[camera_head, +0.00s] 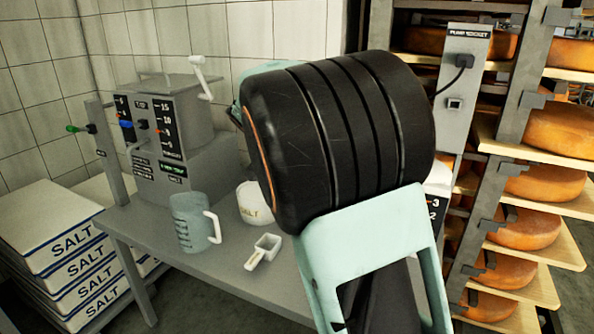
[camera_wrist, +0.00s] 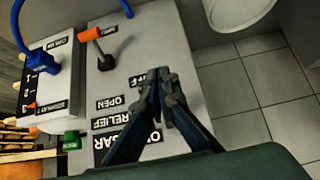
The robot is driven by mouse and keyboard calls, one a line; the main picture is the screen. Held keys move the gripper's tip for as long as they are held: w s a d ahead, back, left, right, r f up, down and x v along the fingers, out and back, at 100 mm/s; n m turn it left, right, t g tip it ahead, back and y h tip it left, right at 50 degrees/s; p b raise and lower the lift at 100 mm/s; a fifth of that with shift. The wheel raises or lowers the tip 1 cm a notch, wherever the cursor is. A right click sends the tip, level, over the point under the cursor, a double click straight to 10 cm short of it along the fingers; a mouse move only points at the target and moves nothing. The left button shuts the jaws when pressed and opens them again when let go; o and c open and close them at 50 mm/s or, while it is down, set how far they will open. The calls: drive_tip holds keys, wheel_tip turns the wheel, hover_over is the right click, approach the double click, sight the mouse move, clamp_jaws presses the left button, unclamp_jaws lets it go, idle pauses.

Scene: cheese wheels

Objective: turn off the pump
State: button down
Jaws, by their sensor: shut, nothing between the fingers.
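In the wrist view my gripper (camera_wrist: 157,78) is shut and empty, over a pale grey panel (camera_wrist: 178,48). A toggle lever with an orange tip (camera_wrist: 90,34) stands on this panel, left of the fingertips and apart from them. Labels reading OPEN, RELIEF and BAR lie below the lever, upside down or tilted. A blue plug or cable (camera_wrist: 38,62) is at the left, on a section with numbers, and a small green part (camera_wrist: 71,140) is below it. In the head view my arm hides the gripper and most of this panel; its numbered edge (camera_head: 437,203) shows at the right.
In the head view, a grey machine (camera_head: 190,125) stands on the table (camera_head: 150,222) with a mug (camera_head: 193,222), a scoop (camera_head: 262,252) and a salt container (camera_head: 252,205). A post labelled as a socket (camera_head: 463,75) holds a black plug. Cheese shelves (camera_head: 560,206) stand at the right.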

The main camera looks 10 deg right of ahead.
drive_tip(key=shift+r, duration=0.15)
drive_tip(key=shift+r+p, duration=0.45)
drive_tip(key=shift+r, duration=0.25)
idle(0.3)
